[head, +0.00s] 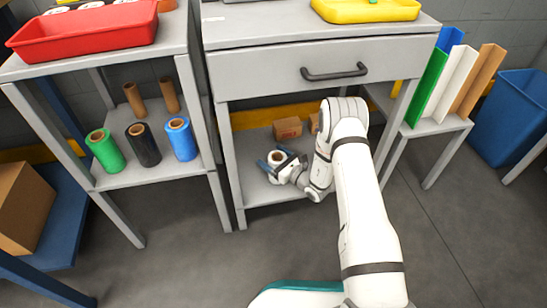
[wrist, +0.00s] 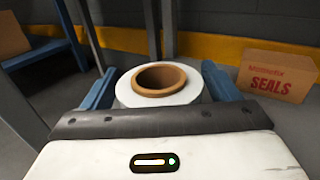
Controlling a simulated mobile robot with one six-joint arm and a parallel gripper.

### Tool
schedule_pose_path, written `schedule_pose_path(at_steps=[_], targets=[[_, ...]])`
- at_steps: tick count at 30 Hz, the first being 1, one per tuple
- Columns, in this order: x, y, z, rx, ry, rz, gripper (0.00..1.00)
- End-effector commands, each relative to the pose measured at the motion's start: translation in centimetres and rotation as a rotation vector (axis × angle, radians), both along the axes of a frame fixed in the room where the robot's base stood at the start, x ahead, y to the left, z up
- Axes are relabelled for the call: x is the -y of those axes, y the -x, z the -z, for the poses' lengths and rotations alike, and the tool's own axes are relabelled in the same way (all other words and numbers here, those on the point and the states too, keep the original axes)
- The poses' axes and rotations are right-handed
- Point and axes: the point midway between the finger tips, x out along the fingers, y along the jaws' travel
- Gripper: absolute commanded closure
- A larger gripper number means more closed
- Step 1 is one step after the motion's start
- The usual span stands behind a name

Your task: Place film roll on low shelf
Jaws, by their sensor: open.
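A white film roll (head: 277,158) with a brown core stands upright on the low shelf (head: 262,189) under the drawer table. In the wrist view the film roll (wrist: 160,86) sits between the two blue fingers of my gripper (wrist: 160,88). The fingers are apart, with a gap visible on the left and a narrower one on the right. In the head view my gripper (head: 277,163) is low over the shelf around the roll. The roll's lower part is hidden behind the gripper body in the wrist view.
A cardboard box marked SEALS (wrist: 277,77) stands right of the roll, towards the back. The left unit's lower shelf (head: 150,172) holds green (head: 105,150), black (head: 143,145) and blue (head: 180,139) rolls. Table legs (head: 229,165) flank the shelf. A drawer (head: 320,72) is above it.

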Motion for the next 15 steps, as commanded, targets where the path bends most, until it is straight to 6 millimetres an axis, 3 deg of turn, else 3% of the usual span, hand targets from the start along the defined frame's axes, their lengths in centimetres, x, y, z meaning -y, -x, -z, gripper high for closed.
schedule_pose_path(at_steps=[5,15], targets=[[0.2,0.1,-0.4,-0.001,0.000,0.001,0.18],[5.4,4.4,-0.7,-0.005,0.000,0.006,0.18]])
